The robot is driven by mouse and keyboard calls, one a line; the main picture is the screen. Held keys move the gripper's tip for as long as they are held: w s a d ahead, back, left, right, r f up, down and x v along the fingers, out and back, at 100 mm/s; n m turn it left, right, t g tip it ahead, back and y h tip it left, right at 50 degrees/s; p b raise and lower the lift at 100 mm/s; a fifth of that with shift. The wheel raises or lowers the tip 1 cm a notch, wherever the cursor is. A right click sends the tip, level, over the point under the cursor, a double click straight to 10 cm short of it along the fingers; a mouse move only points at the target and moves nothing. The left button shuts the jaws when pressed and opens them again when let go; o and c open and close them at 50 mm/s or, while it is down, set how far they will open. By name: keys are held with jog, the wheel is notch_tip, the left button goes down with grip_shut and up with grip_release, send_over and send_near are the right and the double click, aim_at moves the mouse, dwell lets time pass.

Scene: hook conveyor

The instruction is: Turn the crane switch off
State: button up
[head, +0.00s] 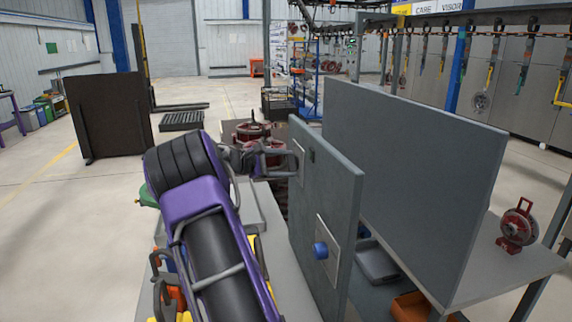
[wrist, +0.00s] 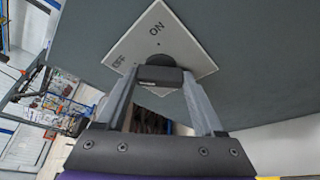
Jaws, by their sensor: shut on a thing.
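The crane switch is a dark knob (wrist: 160,60) on a pale square plate (wrist: 196,62) marked ON and OFF, seen in the wrist view. The plate sits tilted in that picture, with ON at the top and OFF to the left. My gripper (wrist: 158,76) is shut on the knob, and its fingertips hide much of it, so which way it points cannot be told.
A blue round knob (head: 320,250) sits on another plate lower on the same panel. A second grey panel (head: 410,170) stands to the right. A red reel (head: 518,222) rests on a grey bench.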

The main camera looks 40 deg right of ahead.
jog(key=o, duration=1.4)
jog(key=shift+a, duration=0.15)
jog(key=shift+v, duration=8.6)
jog(key=shift+s, duration=0.15)
